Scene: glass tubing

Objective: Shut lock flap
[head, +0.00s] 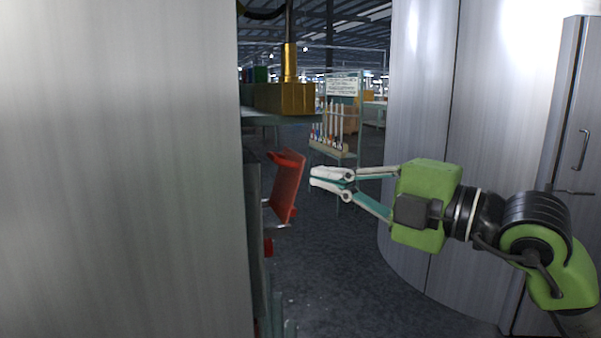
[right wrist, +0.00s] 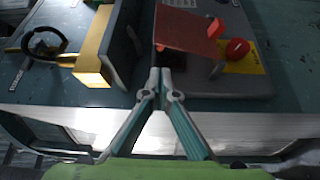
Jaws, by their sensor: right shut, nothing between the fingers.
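The red lock flap (head: 287,185) stands tilted out from the grey housing at the side of the bench in the head view. In the right wrist view the flap (right wrist: 185,30) is a flat reddish plate with a small raised red tab at its right end. My right gripper (head: 318,178) is shut and empty, to the right of the flap in the head view with a small gap between them. In the right wrist view its fingertips (right wrist: 160,76) show just below the flap's lower left corner; I cannot tell whether they touch. My left gripper is not in view.
A red button (right wrist: 238,48) on a yellow plate is beside the flap. A gold block (head: 285,98) with a rod stands on the bench above. A large metal panel (head: 120,170) fills the left, and a metal cabinet (head: 430,120) stands behind my right arm. A rack (head: 335,125) stands farther back.

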